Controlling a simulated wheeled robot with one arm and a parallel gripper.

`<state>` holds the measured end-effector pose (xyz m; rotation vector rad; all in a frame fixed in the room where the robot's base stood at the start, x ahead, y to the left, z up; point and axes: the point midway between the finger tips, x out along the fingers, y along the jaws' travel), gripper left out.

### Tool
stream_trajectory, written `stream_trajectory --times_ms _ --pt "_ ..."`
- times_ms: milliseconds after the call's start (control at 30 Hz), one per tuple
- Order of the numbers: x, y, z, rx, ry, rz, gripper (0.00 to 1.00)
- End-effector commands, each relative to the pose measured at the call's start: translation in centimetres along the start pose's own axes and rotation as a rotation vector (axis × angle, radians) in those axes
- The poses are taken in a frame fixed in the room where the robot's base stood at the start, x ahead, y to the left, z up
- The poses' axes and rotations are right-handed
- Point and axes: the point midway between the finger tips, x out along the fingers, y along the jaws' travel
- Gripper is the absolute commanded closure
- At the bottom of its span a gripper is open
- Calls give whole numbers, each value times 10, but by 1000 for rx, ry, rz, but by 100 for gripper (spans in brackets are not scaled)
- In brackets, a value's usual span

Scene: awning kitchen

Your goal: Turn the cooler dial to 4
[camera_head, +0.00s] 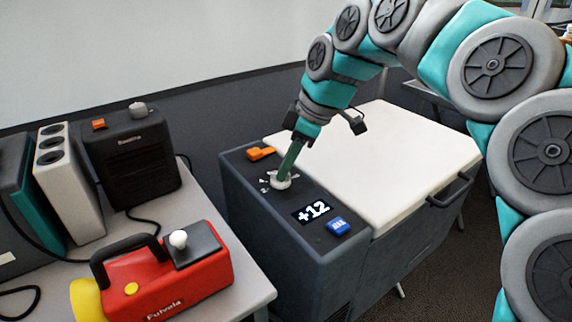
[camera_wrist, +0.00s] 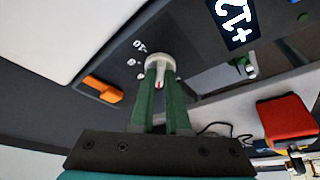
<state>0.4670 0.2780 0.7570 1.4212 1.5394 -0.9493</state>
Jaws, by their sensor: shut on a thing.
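The cooler (camera_head: 290,250) is a dark grey box with a white lid (camera_head: 385,150). Its white dial (camera_head: 281,184) sits on the dark control strip, and it also shows in the wrist view (camera_wrist: 159,60). A red mark shows on the dial between my fingers. The display (camera_head: 312,212) reads +12. My gripper (camera_head: 284,177) has green fingers and comes down from above. In the wrist view my gripper (camera_wrist: 162,75) is shut on the dial. Small white numbers lie around the dial; some are hidden by the fingers, and I cannot tell the exact dial setting.
An orange switch (camera_head: 261,153) and a blue button (camera_head: 339,226) sit on the same strip, near the dial. At left, a table (camera_head: 205,225) holds a red lamp-like device (camera_head: 165,275), a black heater-like box (camera_head: 130,155) and a grey power strip (camera_head: 70,190).

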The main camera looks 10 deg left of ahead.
Motion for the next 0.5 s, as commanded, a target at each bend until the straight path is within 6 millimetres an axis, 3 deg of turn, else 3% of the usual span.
stream_trajectory --times_ms 100,133,300,400,500 --pt "-1 1 0 1 2 3 100" --pt "-1 1 0 1 2 3 85" --pt "0 0 0 1 1 1 66" --pt "0 0 0 1 1 1 56" --pt "0 0 0 1 1 1 56"
